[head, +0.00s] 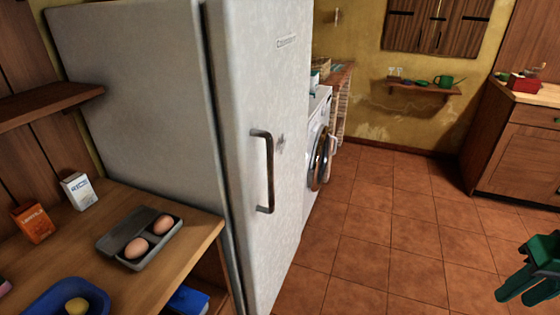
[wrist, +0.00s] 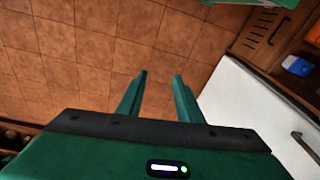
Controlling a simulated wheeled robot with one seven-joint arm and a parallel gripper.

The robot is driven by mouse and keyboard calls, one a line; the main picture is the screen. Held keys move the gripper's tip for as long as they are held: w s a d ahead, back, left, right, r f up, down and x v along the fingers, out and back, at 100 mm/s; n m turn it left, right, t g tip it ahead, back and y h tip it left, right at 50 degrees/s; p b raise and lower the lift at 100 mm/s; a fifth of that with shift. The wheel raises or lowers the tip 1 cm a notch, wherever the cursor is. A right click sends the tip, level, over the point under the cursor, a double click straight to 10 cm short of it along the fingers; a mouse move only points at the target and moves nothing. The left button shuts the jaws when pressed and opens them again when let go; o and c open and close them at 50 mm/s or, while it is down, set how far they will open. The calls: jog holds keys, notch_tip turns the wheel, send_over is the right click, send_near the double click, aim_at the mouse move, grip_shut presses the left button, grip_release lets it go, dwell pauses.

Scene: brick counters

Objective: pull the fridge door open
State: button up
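The white fridge (head: 140,90) stands at the left of the head view. Its door (head: 250,90) faces right and looks shut, with a dark seam along its edge. A dark upright bar handle (head: 269,172) is on the door near that seam. My gripper (head: 515,296) is at the lower right, well apart from the handle, over the floor. In the wrist view my gripper (wrist: 159,78) has its two green fingers apart with nothing between them. The fridge (wrist: 245,105) also shows there at the right, with the handle (wrist: 305,145) at the edge.
A wooden counter (head: 190,230) at the left holds an egg tray (head: 112,245), two small boxes and a blue bowl (head: 65,297). A washing machine (head: 320,145) stands beyond the fridge. The tiled floor (head: 370,240) before the door is clear. A wooden cabinet (head: 520,150) stands far right.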

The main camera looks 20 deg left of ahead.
jog(key=w+a+f+n+y, duration=0.25)
jog(key=w+a+n, duration=0.35)
jog(key=a, duration=0.4)
notch_tip(320, 180, up, 11)
jog(key=n+t+y, duration=0.3)
jog(key=n+y, duration=0.5)
jog(key=y, duration=0.6)
send_over(271, 183)
jog(key=shift+w+a+r, duration=0.15)
jog(key=shift+w+a, duration=0.05)
jog(key=shift+w, duration=0.2)
